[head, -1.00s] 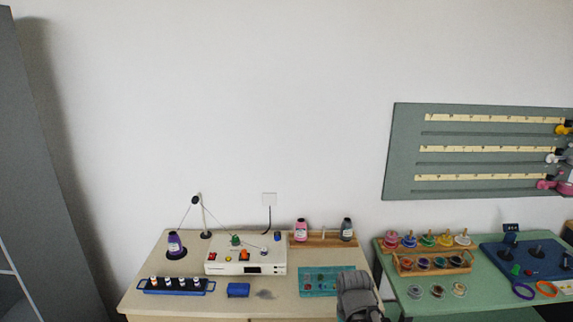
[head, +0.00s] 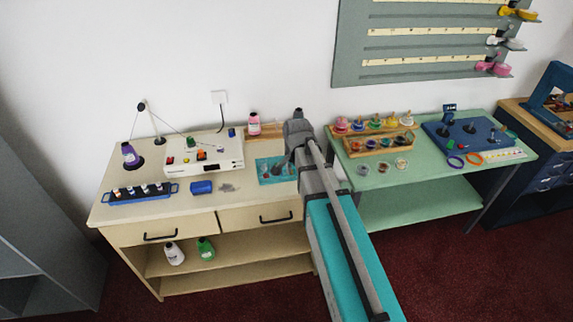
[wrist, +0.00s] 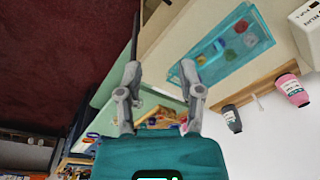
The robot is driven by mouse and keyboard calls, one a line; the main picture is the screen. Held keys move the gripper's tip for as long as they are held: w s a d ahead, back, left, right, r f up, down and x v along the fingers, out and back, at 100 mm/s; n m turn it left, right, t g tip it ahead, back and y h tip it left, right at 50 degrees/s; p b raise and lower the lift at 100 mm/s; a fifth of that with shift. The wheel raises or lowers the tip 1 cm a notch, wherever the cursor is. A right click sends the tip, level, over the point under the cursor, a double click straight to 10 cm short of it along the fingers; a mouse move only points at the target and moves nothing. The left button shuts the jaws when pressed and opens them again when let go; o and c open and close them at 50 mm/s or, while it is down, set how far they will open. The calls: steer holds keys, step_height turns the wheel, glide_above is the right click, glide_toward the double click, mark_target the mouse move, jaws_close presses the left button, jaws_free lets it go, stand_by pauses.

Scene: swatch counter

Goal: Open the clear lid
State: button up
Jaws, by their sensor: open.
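A shallow teal box (head: 266,178) lies on the beige counter (head: 180,199), left of my arm. In the wrist view the box (wrist: 251,54) looks see-through, with small red, green and blue pieces showing in it. In the head view my arm hides the box's right side, and the fingers are hard to make out.
A white device (head: 203,157) and a blue block (head: 201,187) stand left of the box. Pink (wrist: 291,88) and grey (wrist: 232,119) bottles stand on a wooden strip behind it. A green table (head: 420,173) with spools is on the right.

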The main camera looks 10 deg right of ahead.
steer(key=w+r+m+t+p, duration=0.1)
steer(key=w+r+m+p, duration=0.1)
steer(key=w+m, duration=0.6)
steer(key=w, duration=0.4)
steer(key=shift+d+r, duration=0.25)
steer(key=shift+d, duration=0.1)
steer(key=shift+f, duration=0.1)
steer(key=f+b, duration=0.4)
steer(key=w+f+b, duration=0.1)
steer(key=f+b, duration=0.4)
steer(key=w+f+b, duration=0.1)
steer(key=f+b, duration=0.3)
steer(key=shift+w+f+b, duration=0.2)
steer(key=shift+w+b, duration=0.05)
steer(key=shift+b, duration=0.1)
steer(key=shift+c, duration=0.2)
jaws_close()
